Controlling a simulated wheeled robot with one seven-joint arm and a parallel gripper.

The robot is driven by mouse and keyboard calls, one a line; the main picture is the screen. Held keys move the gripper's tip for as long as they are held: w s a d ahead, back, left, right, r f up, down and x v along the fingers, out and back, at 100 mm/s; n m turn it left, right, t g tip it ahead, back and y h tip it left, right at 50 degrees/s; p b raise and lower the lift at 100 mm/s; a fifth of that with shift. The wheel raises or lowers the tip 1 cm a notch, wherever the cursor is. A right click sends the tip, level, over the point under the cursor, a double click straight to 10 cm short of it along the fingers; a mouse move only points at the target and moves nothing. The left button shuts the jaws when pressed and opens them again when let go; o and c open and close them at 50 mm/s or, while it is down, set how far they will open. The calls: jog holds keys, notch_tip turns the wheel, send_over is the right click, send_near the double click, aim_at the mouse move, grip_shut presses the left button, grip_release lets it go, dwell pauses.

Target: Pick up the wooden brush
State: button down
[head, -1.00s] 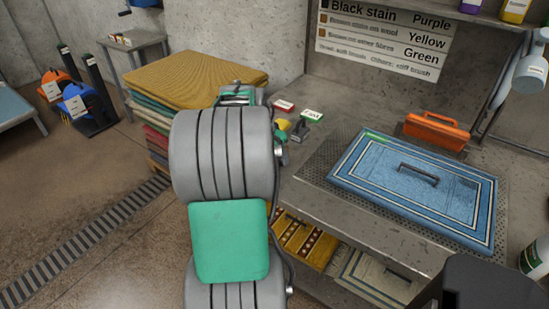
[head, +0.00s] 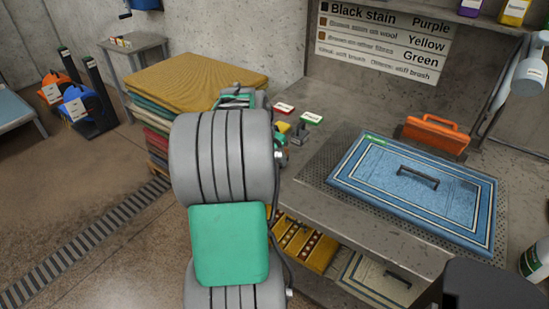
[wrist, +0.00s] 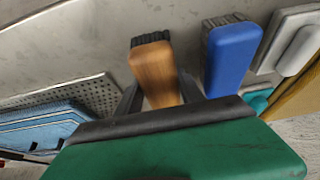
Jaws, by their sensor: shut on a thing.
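The wooden brush (wrist: 153,68) shows in the wrist view, a light brown block with dark bristles at its far end. My gripper (wrist: 160,88) is shut on it, with one dark finger on each side of the wood. The lower part of the brush is hidden behind the dark edge of my gripper. In the head view my arm hides the brush and the fingers.
A blue brush (wrist: 232,58) stands close to the right of the wooden one. A pale block (wrist: 295,42) lies beyond it. Folded rugs (head: 195,78) are stacked on the left.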

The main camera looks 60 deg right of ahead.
jog(key=shift+r, duration=0.45)
notch_tip(320, 180, up, 3)
jog(key=shift+s+a+r, duration=0.1)
jog(key=shift+a+r, duration=0.05)
jog(key=s+a+r+b, duration=0.1)
jog(key=s+a+r, duration=0.7)
jog(key=a, duration=0.3)
jog(key=shift+r, duration=0.6)
